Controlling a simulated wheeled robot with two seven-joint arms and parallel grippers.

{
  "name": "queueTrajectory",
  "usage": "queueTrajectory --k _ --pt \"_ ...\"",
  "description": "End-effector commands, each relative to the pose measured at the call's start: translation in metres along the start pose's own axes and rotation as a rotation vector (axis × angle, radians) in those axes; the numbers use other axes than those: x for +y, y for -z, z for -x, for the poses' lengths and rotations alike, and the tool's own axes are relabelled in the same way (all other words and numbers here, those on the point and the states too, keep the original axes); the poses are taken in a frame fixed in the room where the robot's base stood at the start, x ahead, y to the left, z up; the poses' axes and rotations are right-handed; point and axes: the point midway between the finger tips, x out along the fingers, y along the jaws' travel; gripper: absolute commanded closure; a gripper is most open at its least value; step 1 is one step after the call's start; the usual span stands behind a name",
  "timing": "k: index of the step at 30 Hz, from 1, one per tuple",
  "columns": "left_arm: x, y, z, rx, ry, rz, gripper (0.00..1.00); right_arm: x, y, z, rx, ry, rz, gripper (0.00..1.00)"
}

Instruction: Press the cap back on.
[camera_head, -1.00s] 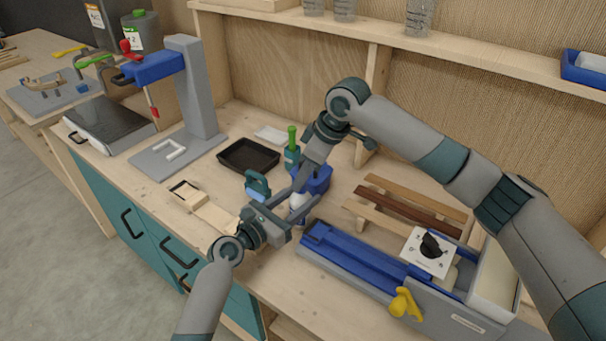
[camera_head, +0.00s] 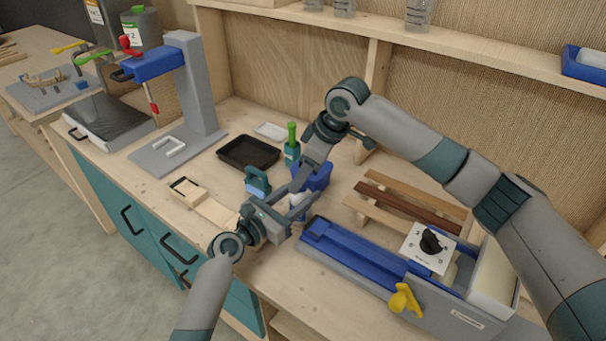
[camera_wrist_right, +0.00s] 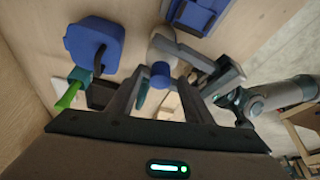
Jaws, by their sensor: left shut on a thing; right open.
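A pale bottle (camera_wrist_right: 163,40) is held by my left gripper (camera_head: 297,205) above the bench's front; it shows as a small white patch in the head view (camera_head: 299,199). In the right wrist view my left gripper's fingers (camera_wrist_right: 222,76) come in from the right. A short blue cap (camera_wrist_right: 160,75) shows at the bottle's near end; I cannot tell whether it is fully seated. My right gripper (camera_wrist_right: 164,86) is open, its fingers on either side of the cap. In the head view my right gripper (camera_head: 303,184) hides most of the cap and bottle.
A blue container (camera_head: 320,176) stands close behind the grippers, beside a green-handled teal tool (camera_head: 292,148). A teal tool (camera_head: 257,182) is at left. A black tray (camera_head: 249,152), wooden slats (camera_head: 410,203) and a blue-and-grey fixture (camera_head: 360,255) surround the work area.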

Motion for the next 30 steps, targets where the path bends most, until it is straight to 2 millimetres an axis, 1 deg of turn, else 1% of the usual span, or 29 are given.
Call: queueTrajectory --k 5,8,11,18,22,25,30 --pt "0.0 0.001 0.0 0.002 0.0 0.001 0.95 0.001 0.0 0.008 0.001 -0.001 0.0 0.54" --pt "0.0 0.001 0.0 0.002 0.0 0.001 0.95 0.001 0.0 0.018 0.0 -0.002 0.001 0.54" --pt "0.0 0.001 0.0 0.002 0.0 0.001 0.95 0.001 0.0 0.033 0.002 -0.003 0.0 0.54" --pt "0.0 0.001 0.0 0.002 0.0 0.0 0.95 0.001 0.0 0.075 0.002 -0.003 0.001 0.54" --pt "0.0 0.001 0.0 0.002 0.0 0.0 0.95 0.001 0.0 0.096 0.001 -0.002 0.0 0.54" --pt "0.0 0.001 0.0 0.002 0.0 0.0 0.95 0.001 0.0 0.108 0.001 -0.002 0.0 0.54" --pt "0.0 0.001 0.0 0.001 0.0 0.0 0.95 0.0 0.0 0.118 0.0 0.0 0.0 0.54"
